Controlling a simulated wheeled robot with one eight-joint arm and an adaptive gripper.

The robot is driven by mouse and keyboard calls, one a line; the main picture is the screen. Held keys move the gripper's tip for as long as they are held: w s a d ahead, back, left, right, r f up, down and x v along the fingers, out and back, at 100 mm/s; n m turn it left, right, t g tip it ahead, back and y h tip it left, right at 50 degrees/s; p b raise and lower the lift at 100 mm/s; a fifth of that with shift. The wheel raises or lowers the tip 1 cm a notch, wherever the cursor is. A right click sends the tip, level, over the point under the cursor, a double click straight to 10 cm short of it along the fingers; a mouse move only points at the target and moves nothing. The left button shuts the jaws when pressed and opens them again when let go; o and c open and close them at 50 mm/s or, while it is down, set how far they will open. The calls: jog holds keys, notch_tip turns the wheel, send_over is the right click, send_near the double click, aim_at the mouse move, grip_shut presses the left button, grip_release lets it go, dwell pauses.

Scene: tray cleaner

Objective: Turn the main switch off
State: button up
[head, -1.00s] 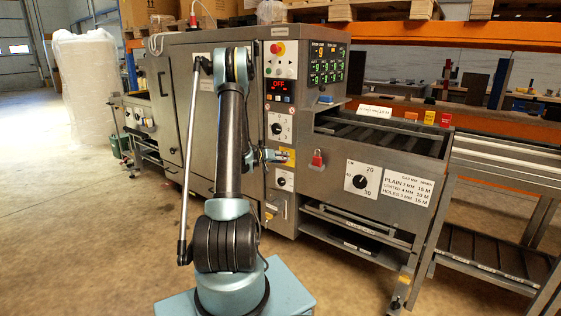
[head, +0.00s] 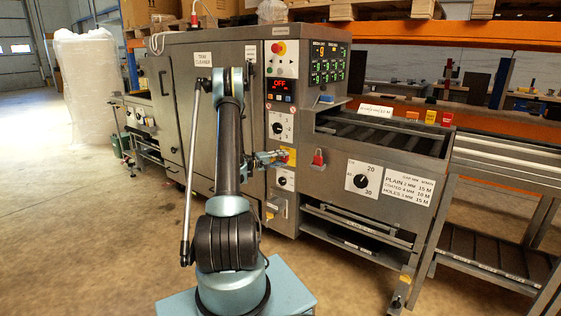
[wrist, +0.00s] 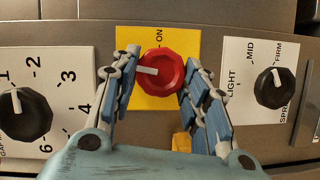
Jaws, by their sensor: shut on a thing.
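The main switch is a red knob (wrist: 161,71) with a white pointer, on a yellow plate (wrist: 132,36) marked ON. In the wrist view the pointer points left, about a quarter turn away from the ON mark at the top. My gripper (wrist: 160,65) is shut on the red knob, with one blue finger on each side. The left finger covers part of the plate, so any mark there is hidden. In the head view my gripper (head: 272,158) is at the yellow plate on the machine's front, and the knob is hard to make out.
A black numbered dial (wrist: 25,114) lies left of the switch and a LIGHT/MID/FIRM dial (wrist: 275,88) lies right. In the head view a small display (head: 280,84) reads OFF. A red padlock-like part (head: 319,158) hangs to the right of my gripper.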

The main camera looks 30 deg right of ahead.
jog(key=shift+w+a+f+n+h, duration=0.15)
jog(key=shift+n+h, duration=0.25)
jog(key=shift+n, duration=0.6)
jog(key=o, duration=1)
jog(key=shift+f, duration=0.1)
jog(key=a, duration=1.2)
